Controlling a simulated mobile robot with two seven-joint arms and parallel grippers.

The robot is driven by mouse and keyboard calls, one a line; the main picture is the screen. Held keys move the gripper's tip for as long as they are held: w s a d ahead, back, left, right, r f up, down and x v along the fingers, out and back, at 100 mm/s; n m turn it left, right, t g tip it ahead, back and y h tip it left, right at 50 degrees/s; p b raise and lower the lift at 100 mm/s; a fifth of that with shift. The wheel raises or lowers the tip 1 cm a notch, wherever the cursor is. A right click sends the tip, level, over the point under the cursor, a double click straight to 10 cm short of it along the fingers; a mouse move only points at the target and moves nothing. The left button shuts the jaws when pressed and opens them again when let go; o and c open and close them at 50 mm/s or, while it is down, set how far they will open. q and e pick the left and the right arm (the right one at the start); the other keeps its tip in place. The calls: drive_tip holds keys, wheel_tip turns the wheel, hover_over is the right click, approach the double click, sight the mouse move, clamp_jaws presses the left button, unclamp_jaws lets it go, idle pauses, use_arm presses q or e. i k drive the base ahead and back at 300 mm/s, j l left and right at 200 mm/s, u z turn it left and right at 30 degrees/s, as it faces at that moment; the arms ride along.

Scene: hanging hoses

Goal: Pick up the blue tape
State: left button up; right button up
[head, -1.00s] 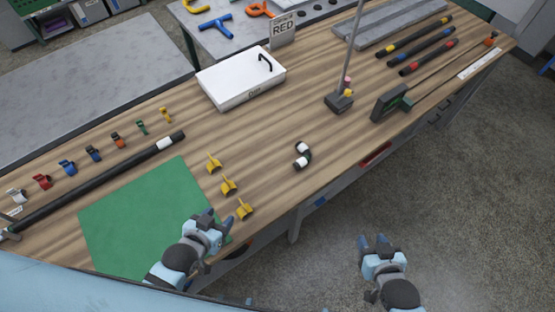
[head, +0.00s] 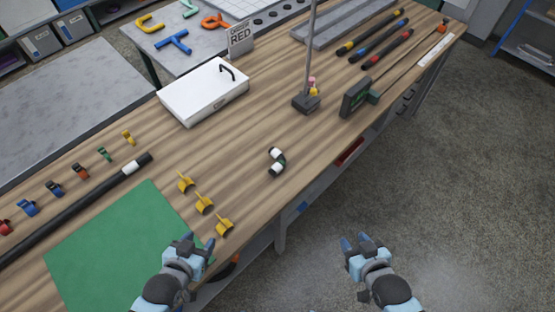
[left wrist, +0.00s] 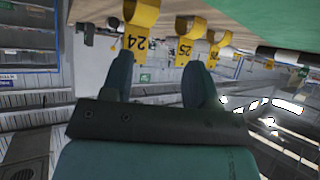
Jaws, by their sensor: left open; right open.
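Small coloured tape pieces lie in a row at the left of the wooden table. A bright blue one (head: 27,208) is near the left picture edge, and a darker blue one (head: 54,188) is just beyond it. I cannot tell which is the blue tape. My left gripper (head: 197,241) is open and empty by the table's front edge, at the green mat's near right corner, well to the right of both. It also shows in the left wrist view (left wrist: 158,78), fingers apart. My right gripper (head: 356,241) is open and empty over the floor, off the table.
Several yellow numbered tags (head: 204,203) stand close to my left gripper. A long black hose (head: 80,210) lies between the tape row and the green mat (head: 110,250). A white case (head: 190,98) and a stand (head: 306,103) are farther back.

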sight(28, 207)
drive_tip(key=u, duration=0.4)
drive_tip(key=k+l+u, duration=0.1)
drive_tip(key=u, duration=0.7)
drive_tip(key=k+u, duration=0.15)
drive_tip(key=u, duration=0.65)
drive_tip(key=k+l, duration=0.05)
